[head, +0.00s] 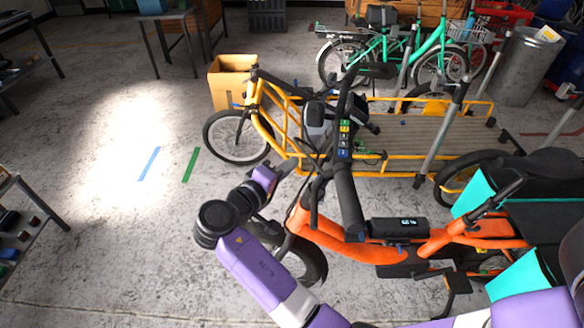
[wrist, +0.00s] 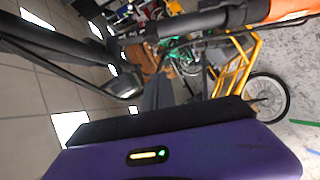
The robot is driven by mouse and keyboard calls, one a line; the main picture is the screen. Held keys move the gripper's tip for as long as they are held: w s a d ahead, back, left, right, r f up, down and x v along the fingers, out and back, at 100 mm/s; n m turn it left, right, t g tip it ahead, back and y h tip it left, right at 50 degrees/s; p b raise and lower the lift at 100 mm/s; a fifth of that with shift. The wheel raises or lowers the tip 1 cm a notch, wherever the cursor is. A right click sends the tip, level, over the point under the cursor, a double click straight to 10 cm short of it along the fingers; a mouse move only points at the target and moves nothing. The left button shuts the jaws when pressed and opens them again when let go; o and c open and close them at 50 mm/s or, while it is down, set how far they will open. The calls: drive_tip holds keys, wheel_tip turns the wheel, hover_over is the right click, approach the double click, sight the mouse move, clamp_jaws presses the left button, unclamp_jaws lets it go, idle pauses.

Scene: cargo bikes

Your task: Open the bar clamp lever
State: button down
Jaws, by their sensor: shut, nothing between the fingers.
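The orange cargo bike (head: 345,243) stands at lower centre in the head view, with its dark handlebar and stem (head: 347,195) rising toward the camera. In the wrist view an orange tube (wrist: 285,9) crosses the upper right, joined to a dark clamp-like part (wrist: 135,32). I cannot clearly make out the bar clamp lever in either view. My gripper (wrist: 157,92) is shut and empty, its dark fingers below that part and apart from it in the picture.
A yellow cargo bike (head: 385,172) stands close behind the orange one. A cardboard box (head: 232,82) is by its front wheel. Green bikes (head: 440,50) and a grey bin (head: 525,68) are at the back. Shelving edges the left. The floor at left is clear.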

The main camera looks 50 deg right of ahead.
drive_tip(key=s+a+r+b, duration=0.1)
drive_tip(key=a, duration=0.7)
drive_tip(key=shift+s+a, duration=0.25)
drive_tip(key=shift+s, duration=0.15)
drive_tip(key=shift+r, duration=0.1)
